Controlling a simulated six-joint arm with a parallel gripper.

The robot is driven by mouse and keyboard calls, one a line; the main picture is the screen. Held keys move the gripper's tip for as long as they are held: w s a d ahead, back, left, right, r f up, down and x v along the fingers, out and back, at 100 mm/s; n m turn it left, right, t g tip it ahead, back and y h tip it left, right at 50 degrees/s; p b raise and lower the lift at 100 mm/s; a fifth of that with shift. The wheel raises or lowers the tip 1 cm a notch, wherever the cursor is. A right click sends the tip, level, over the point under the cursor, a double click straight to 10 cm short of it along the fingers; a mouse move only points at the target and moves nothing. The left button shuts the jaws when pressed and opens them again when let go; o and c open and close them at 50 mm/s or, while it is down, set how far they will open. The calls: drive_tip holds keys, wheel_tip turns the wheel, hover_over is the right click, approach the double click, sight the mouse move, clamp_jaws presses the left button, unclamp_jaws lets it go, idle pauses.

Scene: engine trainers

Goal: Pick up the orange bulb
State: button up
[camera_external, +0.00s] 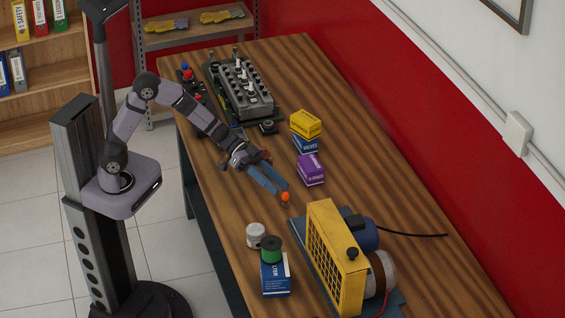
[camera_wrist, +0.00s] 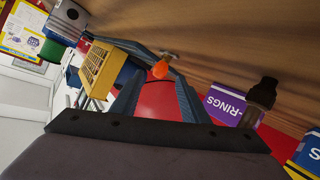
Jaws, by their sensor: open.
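The orange bulb (camera_external: 285,196) stands on the wooden table in front of my gripper, between the purple box and the white can. My gripper (camera_external: 271,188) is low over the table, with its two blue fingers apart and pointing toward the bulb. In the wrist view the orange bulb (camera_wrist: 160,69) shows just beyond and between the tips of the fingers (camera_wrist: 156,80). The gap between the fingers is empty. I cannot tell the exact distance from the fingertips to the bulb.
A purple O-rings box (camera_external: 311,170) stands right of my gripper, with yellow (camera_external: 306,124) and blue (camera_external: 305,144) boxes behind it. A yellow-grilled machine (camera_external: 336,250), a white can (camera_external: 256,236) and a green spool (camera_external: 271,249) are nearer. A grey engine block (camera_external: 242,89) sits farther back.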

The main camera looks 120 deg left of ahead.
sight(286, 195)
drive_tip(key=shift+x, duration=2.55)
drive_tip(key=shift+f, duration=0.15)
drive_tip(key=shift+s, duration=0.1)
drive_tip(key=shift+c, duration=0.2)
clamp_jaws()
